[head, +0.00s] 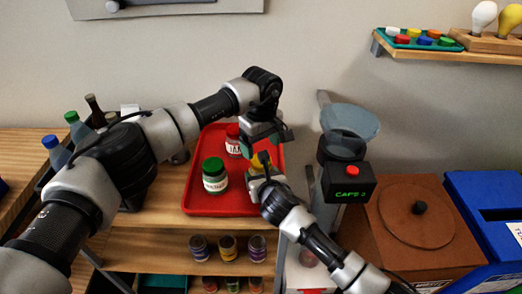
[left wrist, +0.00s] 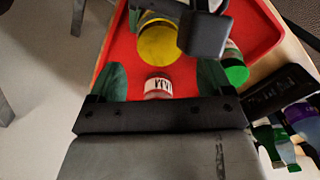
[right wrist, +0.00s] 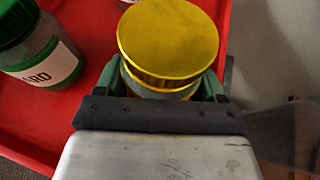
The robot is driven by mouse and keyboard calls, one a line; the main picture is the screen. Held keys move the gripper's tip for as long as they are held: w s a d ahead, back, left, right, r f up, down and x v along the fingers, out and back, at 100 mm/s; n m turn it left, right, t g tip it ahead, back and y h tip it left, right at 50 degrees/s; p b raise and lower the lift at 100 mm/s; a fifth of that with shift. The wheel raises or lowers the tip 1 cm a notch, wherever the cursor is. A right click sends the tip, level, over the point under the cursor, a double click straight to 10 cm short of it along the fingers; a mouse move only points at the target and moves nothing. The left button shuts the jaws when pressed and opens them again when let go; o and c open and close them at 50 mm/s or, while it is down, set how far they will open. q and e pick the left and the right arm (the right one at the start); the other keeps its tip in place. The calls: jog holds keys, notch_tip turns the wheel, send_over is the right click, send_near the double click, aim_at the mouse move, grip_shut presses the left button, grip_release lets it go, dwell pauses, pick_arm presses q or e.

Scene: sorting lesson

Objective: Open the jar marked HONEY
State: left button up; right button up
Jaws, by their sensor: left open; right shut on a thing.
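A jar with a yellow lid (head: 261,160) stands at the right of the red tray (head: 200,135); its lid also shows in the left wrist view (left wrist: 157,43) and the right wrist view (right wrist: 168,38). Its label is hidden. My right gripper (head: 262,176) is shut on this jar's body, below the lid. My left gripper (head: 266,142) is open and empty, above and behind the yellow lid. A green-lidded jar (head: 214,175), its label ending in ARD in the right wrist view (right wrist: 45,68), stands to the left. A red-lidded JAM jar (head: 233,147) stands farther back.
Bottles (head: 78,128) stand left of the tray. Smaller jars (head: 228,247) sit on the shelf below.

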pick_arm(q)
notch_tip(320, 180, up, 3)
jog(key=m, duration=0.2)
jog(key=shift+f+m, duration=0.15)
jog(key=shift+m, duration=0.15)
jog(key=shift+f, duration=3.85)
jog(key=c, duration=0.9)
jog(key=shift+n, duration=1.5)
jog(key=shift+c, duration=0.2)
jog(key=o, duration=1)
jog(key=shift+r, duration=0.1)
